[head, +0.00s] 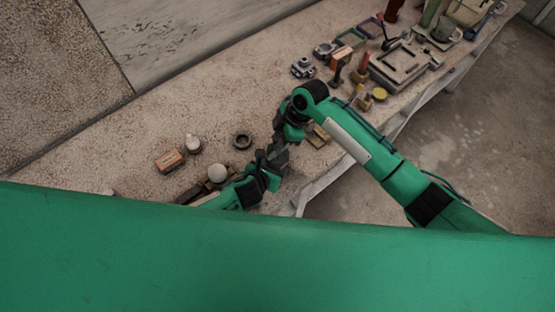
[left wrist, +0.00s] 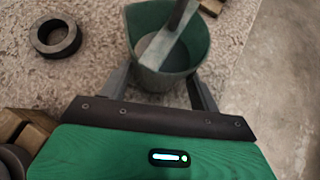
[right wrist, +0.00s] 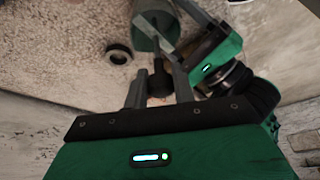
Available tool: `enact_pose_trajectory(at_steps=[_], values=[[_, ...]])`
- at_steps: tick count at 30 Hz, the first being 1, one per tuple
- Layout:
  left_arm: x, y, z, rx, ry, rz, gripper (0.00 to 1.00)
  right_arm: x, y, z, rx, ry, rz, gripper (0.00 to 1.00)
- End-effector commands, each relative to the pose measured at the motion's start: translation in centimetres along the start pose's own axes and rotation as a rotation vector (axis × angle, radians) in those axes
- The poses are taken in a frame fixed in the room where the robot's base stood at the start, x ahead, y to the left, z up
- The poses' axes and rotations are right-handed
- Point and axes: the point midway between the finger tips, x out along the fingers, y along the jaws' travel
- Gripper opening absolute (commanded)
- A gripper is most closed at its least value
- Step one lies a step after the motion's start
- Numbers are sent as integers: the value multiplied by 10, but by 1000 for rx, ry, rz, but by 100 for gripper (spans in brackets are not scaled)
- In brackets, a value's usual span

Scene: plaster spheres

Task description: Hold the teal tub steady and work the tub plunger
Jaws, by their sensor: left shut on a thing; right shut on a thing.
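The teal tub (left wrist: 148,62) is open-topped and stands between the two fingers of my left gripper (left wrist: 163,82), which is shut on it. The tub also shows at the top of the right wrist view (right wrist: 150,38). My right gripper (right wrist: 158,88) is shut on the dark handle of the tub plunger (right wrist: 160,76), close beside the tub. In the head view, my left gripper (head: 268,160) and right gripper (head: 281,140) meet and largely hide the tub.
A dark ring (head: 242,140) lies beside the grippers. An orange-brown box (head: 169,160), a white jar (head: 192,144) and a white ball (head: 217,172) are to the left. Several tools and trays crowd the far right of the bench. The bench edge is close to my grippers.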

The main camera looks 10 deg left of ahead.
Motion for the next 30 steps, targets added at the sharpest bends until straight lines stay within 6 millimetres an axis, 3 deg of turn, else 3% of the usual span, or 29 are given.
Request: enact_pose_trajectory(at_steps=[11, 30], values=[[0, 0, 0, 0, 1, 0, 43, 1, 0, 0, 1, 1, 0, 6], [0, -1, -1, 1, 0, -2, 43, 25, -1, 11, 2, -1, -3, 6]])
